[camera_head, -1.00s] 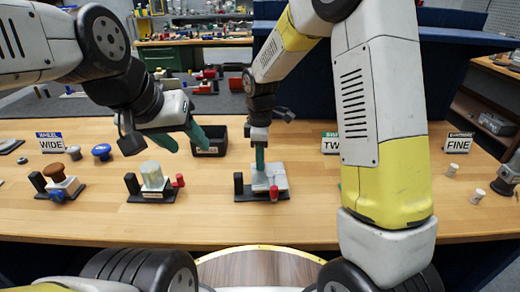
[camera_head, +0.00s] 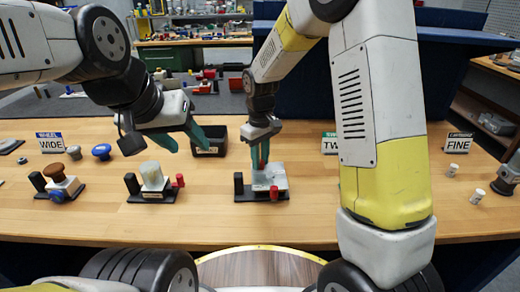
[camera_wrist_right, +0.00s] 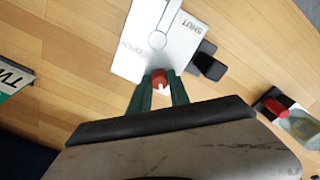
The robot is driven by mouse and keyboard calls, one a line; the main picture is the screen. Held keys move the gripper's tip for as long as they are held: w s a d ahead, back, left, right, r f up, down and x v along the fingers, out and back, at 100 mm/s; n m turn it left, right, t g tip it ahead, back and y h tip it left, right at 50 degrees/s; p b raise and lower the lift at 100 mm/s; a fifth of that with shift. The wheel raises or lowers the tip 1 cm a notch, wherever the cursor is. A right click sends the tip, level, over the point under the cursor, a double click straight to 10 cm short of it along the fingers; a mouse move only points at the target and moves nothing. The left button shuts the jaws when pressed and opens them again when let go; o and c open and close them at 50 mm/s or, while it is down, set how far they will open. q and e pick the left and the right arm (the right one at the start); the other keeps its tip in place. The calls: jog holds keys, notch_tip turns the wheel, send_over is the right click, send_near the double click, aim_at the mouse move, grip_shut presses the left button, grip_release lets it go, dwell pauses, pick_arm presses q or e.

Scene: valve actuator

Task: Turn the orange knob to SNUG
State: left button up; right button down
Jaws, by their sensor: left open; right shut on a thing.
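A red-orange knob (camera_wrist_right: 160,77) with a white mark sits between the two green fingertips of my right gripper (camera_wrist_right: 160,90) in the right wrist view. The gripper is shut on it. The knob is at the edge of a pale plate (camera_wrist_right: 128,58), which carries a round disc with a bar and the word SHUT; a second word is partly covered. I cannot read SNUG anywhere. In the head view my right gripper (camera_head: 261,160) points down onto this fixture (camera_head: 280,172). My left gripper (camera_head: 187,147) is open and empty above the table, left of it.
A black post (camera_head: 238,183) stands at the fixture's left. A second fixture (camera_head: 152,178) and a third with a brown knob (camera_head: 54,171) stand further left. A black bin (camera_head: 210,140) is behind. Signs WIDE (camera_head: 50,142) and FINE (camera_head: 458,143) stand at the back.

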jog(key=m, duration=0.3)
jog(key=shift+m, duration=2.3)
jog(key=c, duration=1.2)
grip_release()
notch_tip(320, 180, up, 8)
jog(key=shift+f, duration=0.25)
jog(key=shift+r, duration=0.1)
